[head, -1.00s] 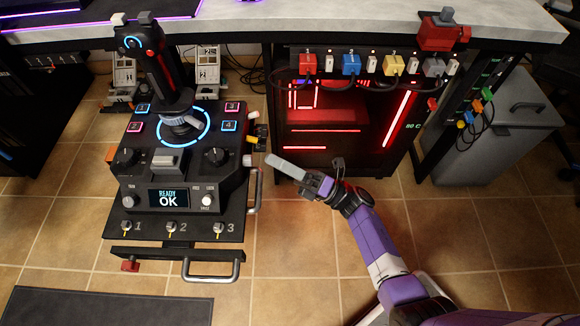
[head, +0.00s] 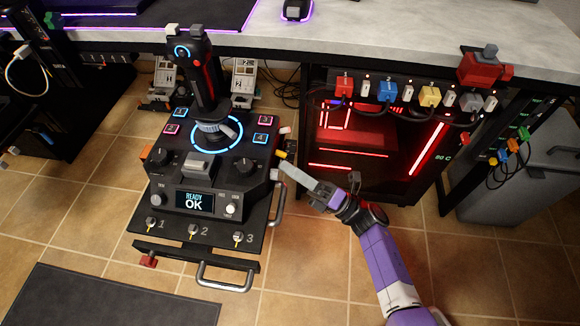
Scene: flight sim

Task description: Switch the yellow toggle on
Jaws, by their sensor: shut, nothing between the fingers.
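A small yellow toggle (head: 281,154) sticks out from the right side of the black joystick console (head: 240,178). It is small and partly hidden, so I cannot tell its position. My gripper (head: 287,167) is shut and empty, with its long grey fingers pointing up and left. The fingertips are at the console's right side, just below the yellow toggle in the picture. I cannot tell whether they touch it.
A pale knob (head: 285,130) sits above the yellow toggle, and a side handle (head: 278,205) lies below. The joystick (head: 205,85) rises from the console. A red-lit computer case (head: 370,130) with coloured plugs stands to the right. Tiled floor (head: 320,270) is open in front.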

